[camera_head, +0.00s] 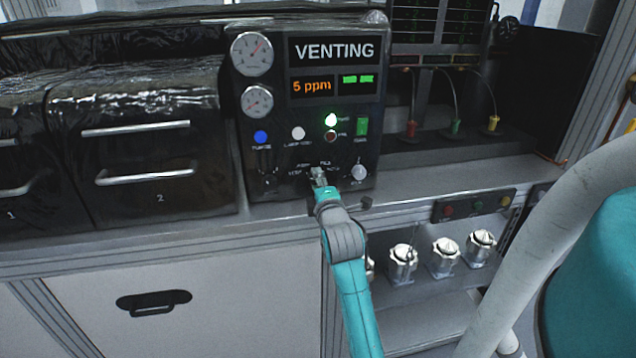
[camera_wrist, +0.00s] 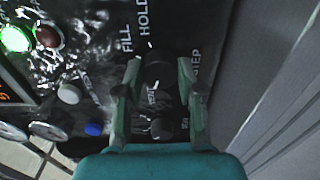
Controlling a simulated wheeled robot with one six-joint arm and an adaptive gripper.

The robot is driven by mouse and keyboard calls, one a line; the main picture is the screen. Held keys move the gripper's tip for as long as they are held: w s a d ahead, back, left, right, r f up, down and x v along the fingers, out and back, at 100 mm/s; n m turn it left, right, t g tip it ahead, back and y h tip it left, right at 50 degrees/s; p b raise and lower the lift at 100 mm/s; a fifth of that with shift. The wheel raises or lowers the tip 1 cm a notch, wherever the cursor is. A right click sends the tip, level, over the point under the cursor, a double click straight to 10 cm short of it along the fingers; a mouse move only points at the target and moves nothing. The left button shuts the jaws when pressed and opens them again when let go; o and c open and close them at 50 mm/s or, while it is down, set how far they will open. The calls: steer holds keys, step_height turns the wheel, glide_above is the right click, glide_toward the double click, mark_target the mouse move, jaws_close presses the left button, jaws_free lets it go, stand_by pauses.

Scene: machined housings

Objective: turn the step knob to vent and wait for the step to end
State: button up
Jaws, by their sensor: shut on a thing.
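The step knob (camera_wrist: 157,72) is a black round knob on the dark control panel (camera_head: 285,140). In the wrist view my gripper (camera_wrist: 160,66) has one finger on each side of it and is shut on it. The labels FILL, HOLD and STEP show around the knob; the vent label is not readable there. In the head view my gripper (camera_head: 318,177) is at the panel's lower middle and hides most of the knob. The panel's display (camera_head: 334,50) reads VENTING.
The orange readout (camera_head: 312,86) shows 5 ppm. A green lamp (camera_head: 331,119) is lit above a dark red one (camera_head: 330,136). A second black knob (camera_wrist: 161,128) sits close to my fingers. Silver valve knobs (camera_head: 445,256) stand below the bench edge.

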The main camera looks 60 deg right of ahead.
stand_by(0.3)
steer(key=o, duration=1.1)
steer(key=shift+o, duration=0.2)
steer(key=v, duration=1.2)
